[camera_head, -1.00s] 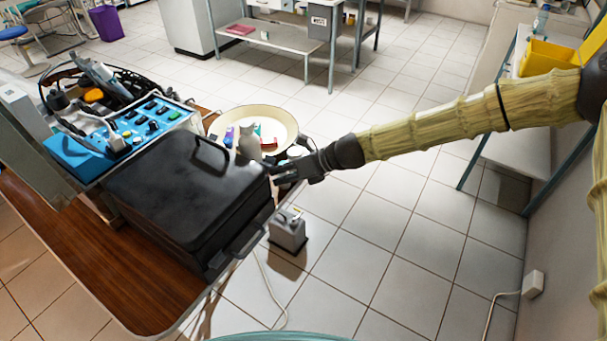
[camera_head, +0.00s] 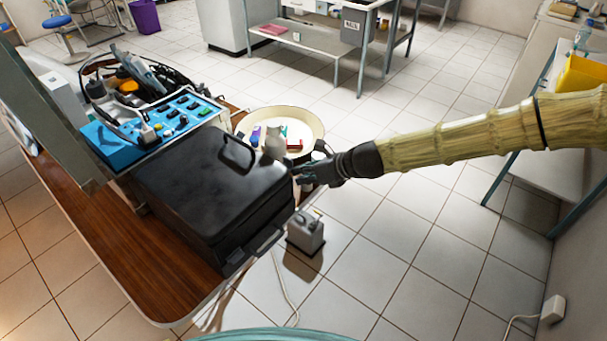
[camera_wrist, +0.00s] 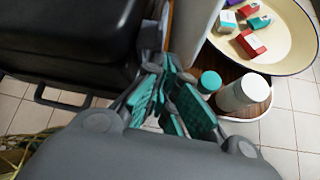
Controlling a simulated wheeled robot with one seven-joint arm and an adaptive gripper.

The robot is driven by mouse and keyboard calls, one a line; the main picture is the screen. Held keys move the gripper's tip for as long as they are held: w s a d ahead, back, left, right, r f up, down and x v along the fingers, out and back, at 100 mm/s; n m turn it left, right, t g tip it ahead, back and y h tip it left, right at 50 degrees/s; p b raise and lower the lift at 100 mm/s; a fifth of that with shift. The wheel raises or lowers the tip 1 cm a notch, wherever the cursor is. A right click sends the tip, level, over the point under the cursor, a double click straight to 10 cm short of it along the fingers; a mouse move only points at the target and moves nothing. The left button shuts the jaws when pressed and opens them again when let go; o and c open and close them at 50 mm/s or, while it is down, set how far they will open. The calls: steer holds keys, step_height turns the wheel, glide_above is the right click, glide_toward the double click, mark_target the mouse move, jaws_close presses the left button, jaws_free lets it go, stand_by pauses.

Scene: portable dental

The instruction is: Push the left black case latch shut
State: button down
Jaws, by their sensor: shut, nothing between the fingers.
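The black case (camera_head: 215,190) lies flat with its lid down on the wooden table. A handle stands up on its lid. Along its front right side is dark latch or handle hardware (camera_head: 268,241); I cannot tell which part is the left latch, or its state. In the wrist view the case (camera_wrist: 70,35) fills the upper left, with a dark handle loop (camera_wrist: 62,98) on its side. My gripper (camera_head: 298,174) is shut and empty at the case's far right corner. Its teal fingertips (camera_wrist: 172,82) point past the case edge; contact is unclear.
A cream round tray (camera_head: 312,121) with small coloured boxes stands beyond the case. A white bottle (camera_wrist: 243,93) and a teal-capped one (camera_wrist: 209,83) stand close to my fingers. A blue control unit (camera_head: 150,135) is behind the case.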

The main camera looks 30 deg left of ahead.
steer(key=shift+w+a+r, duration=0.2)
steer(key=shift+r, duration=0.45)
steer(key=shift+r+p, duration=0.1)
steer(key=shift+p, duration=0.2)
steer(key=shift+w+r, duration=0.1)
steer(key=s+f+p+v, duration=0.1)
steer(key=s+p+v, duration=0.1)
steer(key=p+v, duration=0.4)
steer(key=v, duration=0.4)
steer(key=shift+f, duration=0.25)
steer(key=shift+d+f, duration=0.1)
steer(key=shift+d, duration=0.05)
